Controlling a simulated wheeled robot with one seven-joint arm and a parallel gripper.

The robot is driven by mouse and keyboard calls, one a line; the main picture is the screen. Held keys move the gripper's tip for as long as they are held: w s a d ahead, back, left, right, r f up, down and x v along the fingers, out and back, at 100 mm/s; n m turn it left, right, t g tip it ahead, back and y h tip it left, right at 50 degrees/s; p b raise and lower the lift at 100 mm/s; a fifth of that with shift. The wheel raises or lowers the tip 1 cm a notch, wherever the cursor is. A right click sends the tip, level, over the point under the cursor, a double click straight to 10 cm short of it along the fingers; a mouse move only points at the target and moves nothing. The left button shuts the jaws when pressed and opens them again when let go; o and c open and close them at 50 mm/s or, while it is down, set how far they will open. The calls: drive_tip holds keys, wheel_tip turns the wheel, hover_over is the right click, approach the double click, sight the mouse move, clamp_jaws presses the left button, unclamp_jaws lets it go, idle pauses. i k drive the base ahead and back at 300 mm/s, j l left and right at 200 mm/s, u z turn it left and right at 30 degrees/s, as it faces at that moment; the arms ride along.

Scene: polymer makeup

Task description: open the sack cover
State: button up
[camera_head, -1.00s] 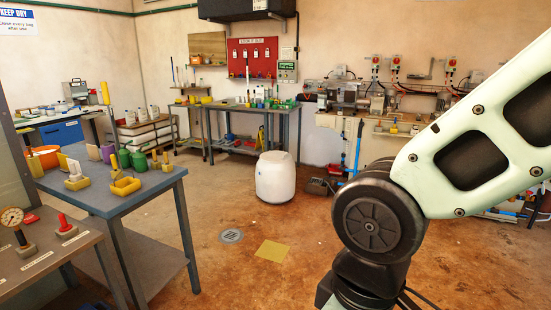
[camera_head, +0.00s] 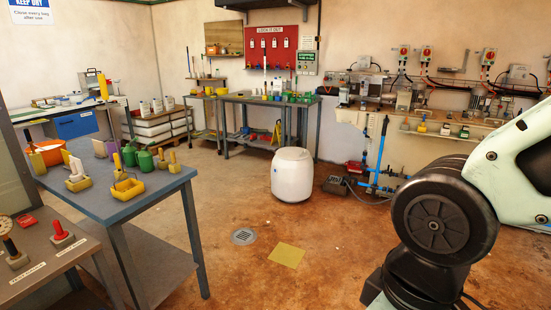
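A white, rounded drum-like or sack-like object (camera_head: 298,176) stands upright on the brown floor near the middle of the head view. Its top looks closed and smooth, but I cannot make out a separate cover or flap on it. Nothing else in view is clearly a sack. My arm's links and a dark joint fill the right side of the view, well apart from the white object. My gripper is outside the picture.
A blue-topped table (camera_head: 140,196) with bottles and yellow tools stands at left. A grey bench (camera_head: 25,280) with labelled knobs is at near left. A drain (camera_head: 243,236) and a yellow floor square (camera_head: 287,254) lie on open floor. A workbench (camera_head: 272,101) stands behind.

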sight(292, 153)
drive_tip(key=i, duration=2.8)
drive_tip(key=i+l+u, duration=0.1)
drive_tip(key=i, duration=1.3)
drive_tip(key=i+l, duration=0.15)
drive_tip(key=i, duration=1.25)
